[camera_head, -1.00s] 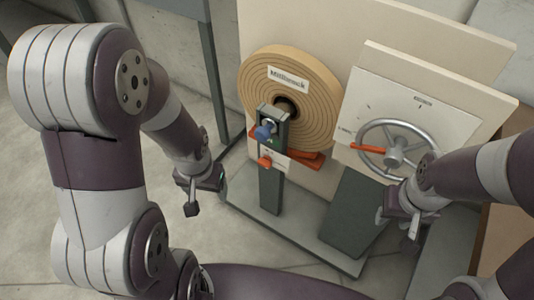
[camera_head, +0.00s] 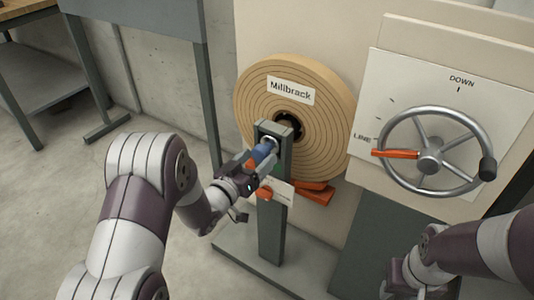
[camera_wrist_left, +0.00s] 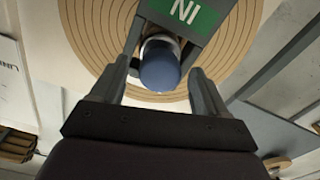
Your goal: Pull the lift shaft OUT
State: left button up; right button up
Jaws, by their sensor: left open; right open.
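The lift shaft shows as a blue knob (camera_head: 262,152) on a short metal rod, set in the top of a grey post (camera_head: 272,225). In the left wrist view the knob (camera_wrist_left: 160,66) sits between the open fingers of my left gripper (camera_wrist_left: 159,78), with a gap visible on each side. A green label (camera_wrist_left: 183,12) reading "IN" shows upside down above it. In the head view my left gripper (camera_head: 250,170) is at the knob and partly covers it. My right gripper (camera_head: 402,278) is low at the right, open, away from the post.
A tan spiral roll (camera_head: 325,100) labelled "Millbrack" stands behind the post. A handwheel (camera_head: 430,155) with a red pointer is on a pale panel at right. An orange piece (camera_head: 315,192) lies below the roll. A workbench stands far left, with open floor before it.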

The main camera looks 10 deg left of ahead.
aim_at(267, 149)
pick_arm(q)
jog(key=b+x, duration=0.1)
jog(key=x, duration=0.4)
jog(key=shift+w+d, duration=0.1)
jog(key=shift+w, duration=0.15)
pick_arm(e)
jog(key=shift+f, duration=0.8)
